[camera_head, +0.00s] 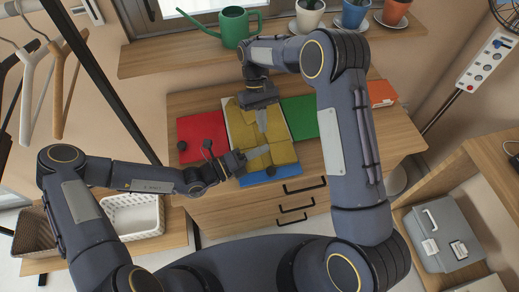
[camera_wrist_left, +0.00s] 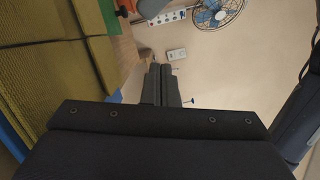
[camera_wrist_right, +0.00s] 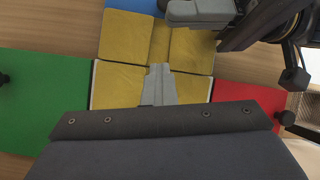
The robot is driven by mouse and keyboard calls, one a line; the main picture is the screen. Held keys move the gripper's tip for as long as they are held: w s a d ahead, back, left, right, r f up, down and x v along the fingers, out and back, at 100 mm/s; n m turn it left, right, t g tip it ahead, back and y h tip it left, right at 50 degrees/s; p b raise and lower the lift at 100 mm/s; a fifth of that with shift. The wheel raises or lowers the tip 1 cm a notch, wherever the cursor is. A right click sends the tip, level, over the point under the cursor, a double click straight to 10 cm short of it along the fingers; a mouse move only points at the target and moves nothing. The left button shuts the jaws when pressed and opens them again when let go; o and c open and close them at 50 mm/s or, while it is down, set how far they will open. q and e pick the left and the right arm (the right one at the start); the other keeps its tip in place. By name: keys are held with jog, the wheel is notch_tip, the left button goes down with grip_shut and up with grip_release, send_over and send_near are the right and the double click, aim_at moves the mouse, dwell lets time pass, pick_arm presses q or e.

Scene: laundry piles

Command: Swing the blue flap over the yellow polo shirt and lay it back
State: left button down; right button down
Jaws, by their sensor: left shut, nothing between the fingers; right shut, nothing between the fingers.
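The yellow polo shirt (camera_head: 284,152) lies flat and folded narrow on the middle of a folding board; it also fills the left of the left wrist view (camera_wrist_left: 40,80). The blue flap (camera_head: 250,180) lies flat at the board's near edge, partly under the shirt's near end and with a dark knob on it. It shows at the top of the right wrist view (camera_wrist_right: 140,5). My left gripper (camera_head: 257,153) is shut and empty over the shirt's near left part. My right gripper (camera_head: 262,122) is shut and empty, pointing down at the shirt's middle (camera_wrist_right: 158,84).
The red flap (camera_head: 203,139) lies flat on the left and the green flap (camera_head: 299,117) on the right. An orange box (camera_head: 382,92) stands on the wooden dresser (camera_head: 395,137). A green watering can (camera_head: 235,27) and pots stand on the shelf behind.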

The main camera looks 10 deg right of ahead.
jog(key=c, duration=2.1)
grip_release()
jog(key=shift+c, duration=0.2)
jog(key=o, duration=1)
jog(key=shift+o, duration=0.2)
jog(key=shift+r, duration=0.1)
